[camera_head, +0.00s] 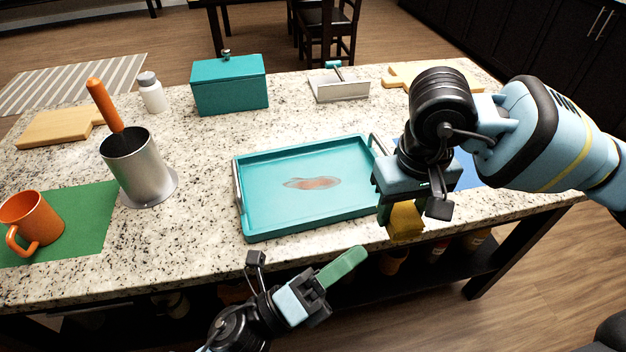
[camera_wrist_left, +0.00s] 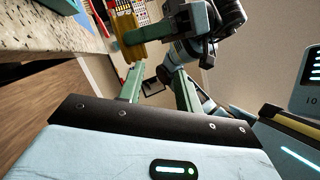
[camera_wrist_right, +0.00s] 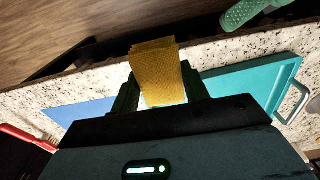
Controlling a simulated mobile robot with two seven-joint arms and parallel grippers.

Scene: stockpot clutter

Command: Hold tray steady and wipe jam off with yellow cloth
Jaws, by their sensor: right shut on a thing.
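The teal tray (camera_head: 270,215) with metal side handles lies flat on the speckled counter; it also shows in the right wrist view (camera_wrist_right: 245,82). A reddish-brown jam smear (camera_head: 312,183) lies on its middle. My right gripper (camera_head: 404,196) is shut on the folded yellow cloth (camera_head: 404,223) and holds it by the tray's right front corner, apart from the smear. The cloth sticks out between the fingers in the right wrist view (camera_wrist_right: 157,70). My left gripper (camera_head: 338,268) is in front of the counter edge, below the tray. Its fingers are apart and empty in the left wrist view (camera_wrist_left: 159,80).
An orange mug (camera_head: 35,217) on a green mat (camera_head: 88,225) and a steel holder (camera_head: 137,167) with an orange-handled utensil stand left. A teal box (camera_head: 230,86), white bottle (camera_head: 152,95) and metal stand (camera_head: 340,88) are behind. A blue mat (camera_head: 466,172) lies right of the tray.

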